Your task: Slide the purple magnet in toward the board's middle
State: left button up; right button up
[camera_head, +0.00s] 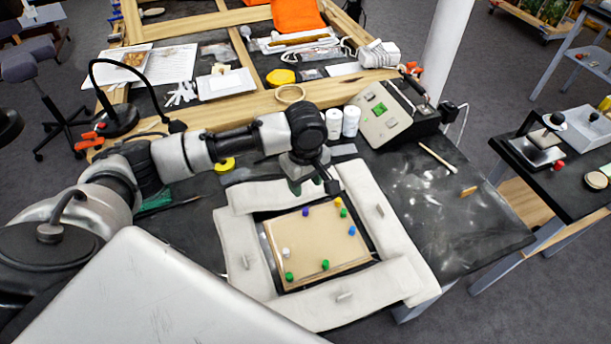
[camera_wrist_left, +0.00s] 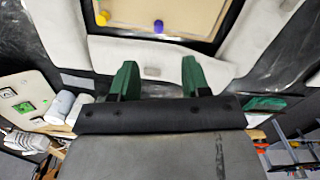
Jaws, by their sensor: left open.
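The purple magnet (camera_head: 305,212) stands near the far edge of the tan board (camera_head: 318,245), left of the yellow magnet (camera_head: 338,201). The purple magnet (camera_wrist_left: 158,26) also shows at the top of the left wrist view, on the board near its rim, with the yellow magnet (camera_wrist_left: 102,18) to its left. My left gripper (camera_wrist_left: 154,75) has its two green fingers apart with nothing between them. In the head view the left gripper (camera_head: 300,186) hangs over the far padding, just beyond the board's far edge and apart from the purple magnet. My right gripper is not in view.
Green, blue and white magnets stand elsewhere on the board, including a green one (camera_head: 325,265) near the front. Pale padded strips (camera_head: 385,225) surround the board. A grey control box (camera_head: 385,110) and white bottles (camera_head: 351,120) stand behind. The dark table at right is mostly clear.

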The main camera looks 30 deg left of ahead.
aim_at(305, 209)
pick_arm(q)
jog(key=f, duration=0.5)
jog(key=f+p, duration=0.1)
jog(key=f, duration=0.5)
jog(key=shift+w+a, duration=0.1)
jog(key=shift+w, duration=0.1)
grip_shut()
